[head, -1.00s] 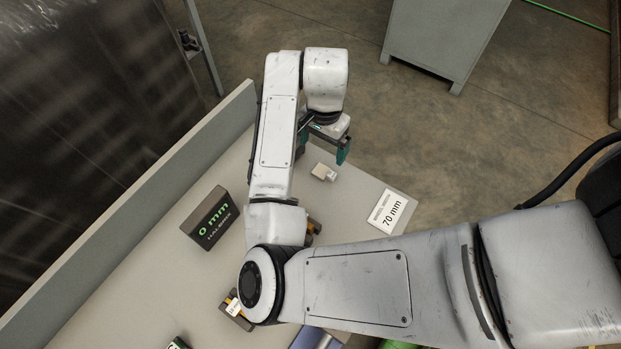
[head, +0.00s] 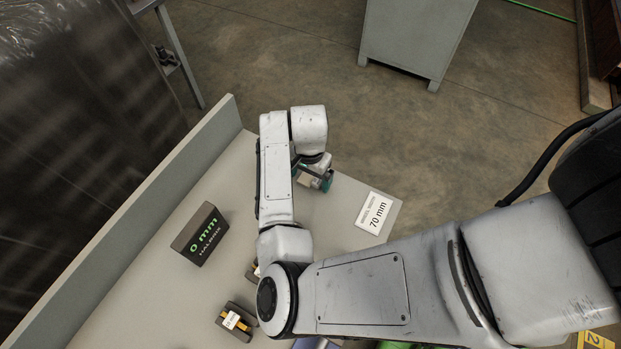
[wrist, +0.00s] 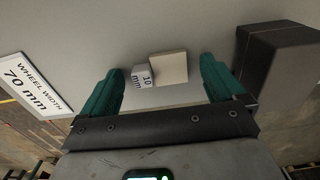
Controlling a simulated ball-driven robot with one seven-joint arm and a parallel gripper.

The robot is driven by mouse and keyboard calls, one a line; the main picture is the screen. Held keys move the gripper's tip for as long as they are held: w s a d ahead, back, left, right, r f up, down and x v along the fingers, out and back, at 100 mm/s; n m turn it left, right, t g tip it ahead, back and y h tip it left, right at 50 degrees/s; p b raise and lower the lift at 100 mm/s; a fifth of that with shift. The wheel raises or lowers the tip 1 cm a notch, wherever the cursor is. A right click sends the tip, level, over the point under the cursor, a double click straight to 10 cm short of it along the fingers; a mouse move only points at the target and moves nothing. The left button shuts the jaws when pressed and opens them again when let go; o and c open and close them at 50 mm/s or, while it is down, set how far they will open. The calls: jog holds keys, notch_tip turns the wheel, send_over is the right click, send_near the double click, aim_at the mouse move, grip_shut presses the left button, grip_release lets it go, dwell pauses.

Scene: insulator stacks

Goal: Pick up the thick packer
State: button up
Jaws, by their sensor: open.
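My gripper (wrist: 161,70) is open, with one teal finger on each side of the block and a gap to both. In the head view my gripper (head: 312,172) is low over the table's far end, partly hidden by my arm.
A card reading 70 mm (head: 374,213) lies near the right edge. A dark strapped block (head: 236,321) is nearer. In the wrist view a dark box (wrist: 278,65) stands close to the right finger.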

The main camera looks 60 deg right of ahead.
jog(key=c, duration=1.2)
jog(key=shift+o, duration=0.2)
jog(key=shift+r, duration=0.1)
